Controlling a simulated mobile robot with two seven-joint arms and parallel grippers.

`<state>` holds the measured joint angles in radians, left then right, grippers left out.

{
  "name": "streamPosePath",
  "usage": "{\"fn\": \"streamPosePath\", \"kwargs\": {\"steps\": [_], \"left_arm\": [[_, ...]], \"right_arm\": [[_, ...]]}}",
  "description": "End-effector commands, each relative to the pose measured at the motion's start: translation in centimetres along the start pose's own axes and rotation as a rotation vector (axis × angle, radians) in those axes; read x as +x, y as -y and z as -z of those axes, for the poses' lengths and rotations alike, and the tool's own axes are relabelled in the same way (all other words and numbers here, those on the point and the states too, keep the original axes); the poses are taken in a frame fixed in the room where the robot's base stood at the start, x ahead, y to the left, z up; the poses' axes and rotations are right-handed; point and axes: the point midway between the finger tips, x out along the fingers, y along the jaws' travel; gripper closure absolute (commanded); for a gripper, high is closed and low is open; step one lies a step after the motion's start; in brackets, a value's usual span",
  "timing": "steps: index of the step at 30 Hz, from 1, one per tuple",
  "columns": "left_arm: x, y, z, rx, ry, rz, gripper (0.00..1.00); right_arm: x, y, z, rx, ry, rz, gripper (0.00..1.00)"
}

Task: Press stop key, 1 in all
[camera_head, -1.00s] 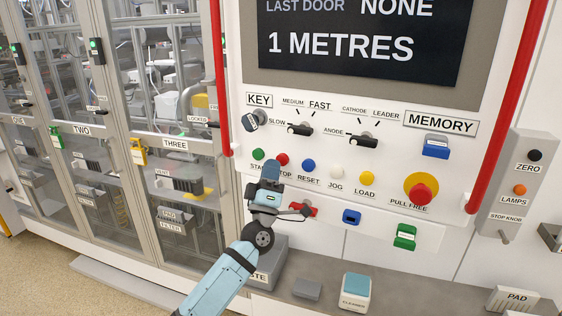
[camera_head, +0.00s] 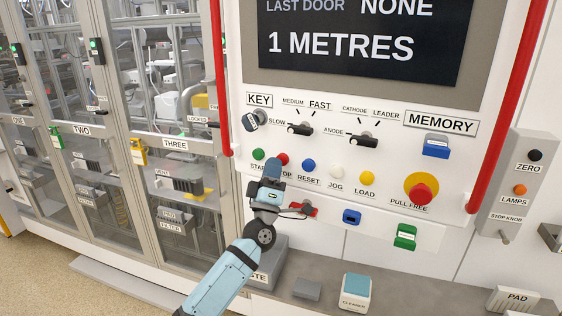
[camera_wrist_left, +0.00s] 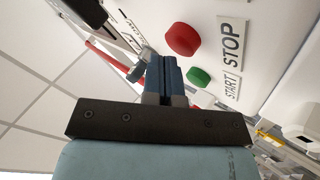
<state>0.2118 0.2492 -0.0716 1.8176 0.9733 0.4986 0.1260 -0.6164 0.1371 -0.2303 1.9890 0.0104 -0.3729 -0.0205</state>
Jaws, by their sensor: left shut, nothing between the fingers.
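The stop key is a red round button (camera_head: 282,159) on the white panel, left of the blue reset button. The gripper partly covers its STOP label in the head view. In the left wrist view the red button (camera_wrist_left: 183,39) stands beside the STOP label (camera_wrist_left: 231,42), with the green start button (camera_wrist_left: 199,77) near it. My left gripper (camera_head: 272,167) is shut and empty, its fingertips just below and left of the red button. In the left wrist view its closed fingers (camera_wrist_left: 163,75) point toward the panel beside the red button. Contact cannot be told. My right gripper is not in view.
Blue reset (camera_head: 308,165), white jog (camera_head: 336,172) and yellow load (camera_head: 368,178) buttons run to the right. A red pull-free knob (camera_head: 420,193) sits on a yellow disc. Black selector knobs (camera_head: 300,129) are above. Red rails flank the panel. A grey ledge (camera_head: 390,288) lies below.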

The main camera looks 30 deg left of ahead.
Motion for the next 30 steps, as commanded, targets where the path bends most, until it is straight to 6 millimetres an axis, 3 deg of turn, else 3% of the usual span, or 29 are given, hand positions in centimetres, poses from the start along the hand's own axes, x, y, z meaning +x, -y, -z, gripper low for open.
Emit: {"fn": "streamPosePath", "kwargs": {"steps": [30], "left_arm": [[0.67,0.49,-0.48,0.0,0.0,0.0,1.0]], "right_arm": [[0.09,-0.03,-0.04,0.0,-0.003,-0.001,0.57]]}}
